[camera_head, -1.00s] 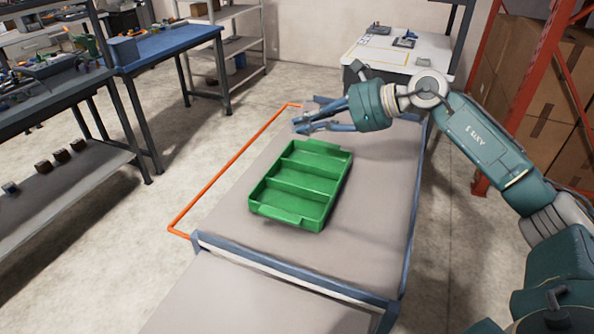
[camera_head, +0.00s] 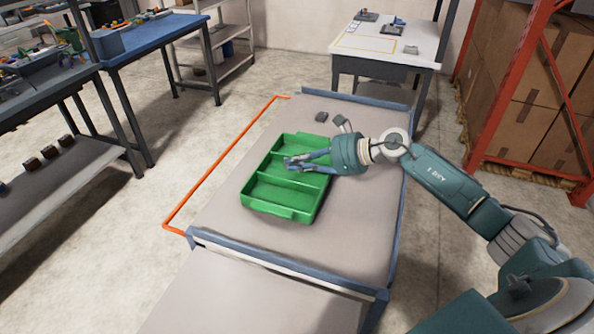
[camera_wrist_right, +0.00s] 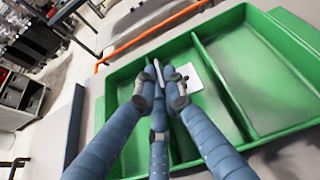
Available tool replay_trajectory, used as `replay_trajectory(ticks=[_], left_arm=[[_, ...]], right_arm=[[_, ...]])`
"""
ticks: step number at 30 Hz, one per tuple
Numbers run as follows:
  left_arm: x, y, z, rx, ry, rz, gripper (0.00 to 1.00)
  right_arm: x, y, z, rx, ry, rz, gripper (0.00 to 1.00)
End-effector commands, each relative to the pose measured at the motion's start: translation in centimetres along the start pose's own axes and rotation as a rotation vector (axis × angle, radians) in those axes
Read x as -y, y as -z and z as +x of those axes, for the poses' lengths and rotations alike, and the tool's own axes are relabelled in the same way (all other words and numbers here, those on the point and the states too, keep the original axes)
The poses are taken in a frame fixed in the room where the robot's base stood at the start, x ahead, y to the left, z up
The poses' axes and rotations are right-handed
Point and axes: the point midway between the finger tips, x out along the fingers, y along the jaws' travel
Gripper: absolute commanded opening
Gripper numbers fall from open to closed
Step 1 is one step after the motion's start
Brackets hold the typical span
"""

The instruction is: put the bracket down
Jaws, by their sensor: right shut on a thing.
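The green tray (camera_head: 258,209) sits on the grey table, with dividers making three compartments. My right gripper (camera_head: 292,163) is over the far part of the tray in the head view. In the right wrist view my right gripper (camera_wrist_right: 161,92) has its blue fingers closed together on the bracket (camera_wrist_right: 189,76), a pale flat piece showing beside the fingertips. The fingers hide part of the bracket. I cannot tell whether the bracket touches the tray floor. My left gripper is not in view.
An orange outline (camera_head: 215,168) runs along the table's left side. A white bench (camera_head: 385,52) stands behind, and a red rack with boxes (camera_head: 535,90) is at the right. The near table is clear.

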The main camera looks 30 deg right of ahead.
Motion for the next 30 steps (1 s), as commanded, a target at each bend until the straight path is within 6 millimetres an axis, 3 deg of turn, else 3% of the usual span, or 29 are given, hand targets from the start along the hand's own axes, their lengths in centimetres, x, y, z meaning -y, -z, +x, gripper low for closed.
replay_trajectory(ticks=[8,19,21,30], left_arm=[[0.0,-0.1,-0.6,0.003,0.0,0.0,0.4],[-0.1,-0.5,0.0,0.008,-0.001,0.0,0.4],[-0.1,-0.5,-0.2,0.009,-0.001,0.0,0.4],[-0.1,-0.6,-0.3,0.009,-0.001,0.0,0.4]], right_arm=[[-0.1,3.2,1.5,-0.001,0.0,0.003,0.0],[-0.1,3.6,1.8,-0.001,0.0,0.001,0.0],[-0.1,3.5,1.7,-0.001,0.0,0.001,0.17],[-0.1,3.5,1.6,-0.002,-0.001,0.002,0.17]])
